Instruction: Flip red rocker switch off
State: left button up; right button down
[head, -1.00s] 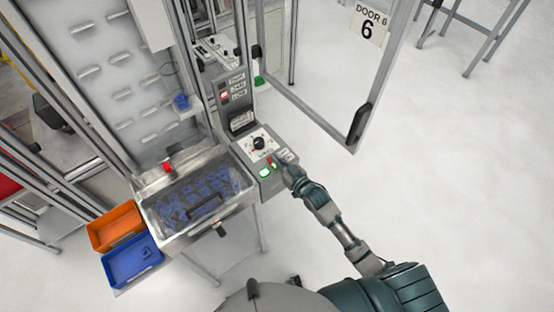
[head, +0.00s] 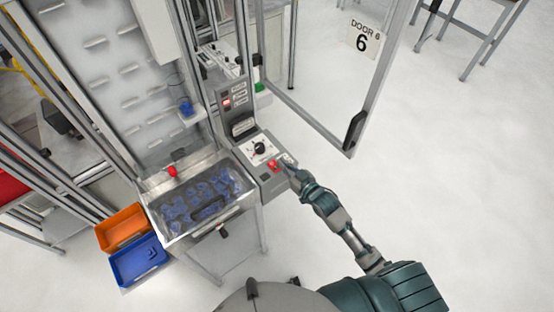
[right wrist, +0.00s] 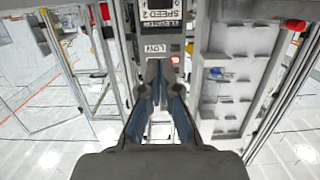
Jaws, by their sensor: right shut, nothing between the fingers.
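A grey control box stands beside the metal bin. On its sloped face, a red rocker switch (head: 273,166) shows bright red in the head view. A dark square (head: 265,177) sits just below it. My right gripper (head: 288,163) is at the box's right edge, just right of the switch; I cannot tell whether it touches the box. In the right wrist view the two fingers of my right gripper (right wrist: 161,66) are together with nothing between them. The rocker is not clear in the wrist view. My left gripper is not in view.
A black dial (head: 260,148) sits above the switch, and a panel with a red light (head: 227,102) is higher up. A metal bin (head: 228,214) with blue parts stands left, beside orange (head: 120,226) and blue (head: 138,262) trays.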

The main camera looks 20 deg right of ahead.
jog(key=shift+r+v, duration=0.2)
jog(key=shift+v, duration=0.9)
jog(key=shift+r+v, duration=0.25)
jog(key=shift+v, duration=0.9)
jog(key=shift+w+d, duration=0.1)
jog(key=shift+w, duration=0.1)
jog(key=s+d+f+m+g+h, duration=0.1)
jog(key=s+d+f+g, duration=0.15)
jog(key=f, duration=0.85)
jog(key=s+d+f+g+h, duration=0.1)
jog(key=s+d+f+h, duration=0.15)
jog(key=f, duration=0.95)
jog(key=s+d+f+m+g+h, duration=0.1)
jog(key=s+d+f+g, duration=0.15)
jog(key=f, duration=0.85)
jog(key=s+f+g, duration=0.4)
jog(key=s+f, duration=1.1)
jog(key=s, duration=0.1)
jog(key=s+a+f+g, duration=0.1)
jog(key=s+f, duration=0.3)
jog(key=s, duration=0.6)
jog(key=s+a+f+g+h, duration=0.1)
jog(key=s+a+f+g, duration=0.1)
jog(key=s, duration=0.8)
jog(key=shift+s+a+f+g+b, duration=0.2)
jog(key=shift+f+g+b, duration=0.15)
jog(key=shift+f+g, duration=0.45)
jog(key=shift+f, duration=0.15)
